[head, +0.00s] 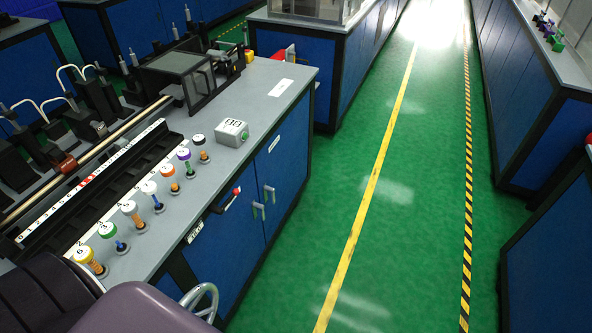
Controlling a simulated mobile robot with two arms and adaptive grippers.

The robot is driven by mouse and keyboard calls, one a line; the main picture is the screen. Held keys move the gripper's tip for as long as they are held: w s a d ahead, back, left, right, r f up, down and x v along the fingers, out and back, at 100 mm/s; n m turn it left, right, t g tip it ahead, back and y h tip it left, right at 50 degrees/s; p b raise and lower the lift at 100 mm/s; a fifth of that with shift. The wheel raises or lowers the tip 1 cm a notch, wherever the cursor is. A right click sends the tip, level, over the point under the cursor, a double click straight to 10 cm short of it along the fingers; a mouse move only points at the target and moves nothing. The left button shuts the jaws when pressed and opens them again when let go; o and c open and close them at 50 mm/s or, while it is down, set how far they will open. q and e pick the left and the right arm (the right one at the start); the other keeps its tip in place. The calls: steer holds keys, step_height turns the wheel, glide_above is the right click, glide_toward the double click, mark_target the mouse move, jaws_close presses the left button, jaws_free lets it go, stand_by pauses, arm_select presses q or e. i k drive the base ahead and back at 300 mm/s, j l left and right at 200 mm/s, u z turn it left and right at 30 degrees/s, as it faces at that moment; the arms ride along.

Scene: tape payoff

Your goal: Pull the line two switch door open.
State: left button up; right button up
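The bench front on the left has blue cabinet doors. The left door (228,250) and the right door (288,165) look shut. Two small upright handles, one on the left door (258,211) and one on the right door (270,195), stand close together at the seam. A black lever with a red end (234,195) sits near the top of the left door. A white label (194,232) is left of it, too small to read. I cannot tell which door is the line two switch door. Neither of my grippers is in view.
The bench top (275,105) holds several numbered spools (129,213), a grey box (231,132) and dark machinery. A metal handwheel (203,300) shows at the bottom left. The green floor (330,230) before the doors is clear. More blue cabinets (545,110) line the right.

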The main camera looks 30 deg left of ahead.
mark_target(281, 164)
steer(key=i+l+u, duration=0.1)
steer(key=i+u, duration=0.2)
steer(key=i, duration=0.25)
steer(key=i+l+u, duration=0.2)
steer(key=i+u, duration=0.15)
steer(key=i, duration=0.15)
steer(key=i+l+u, duration=0.3)
steer(key=i, duration=0.2)
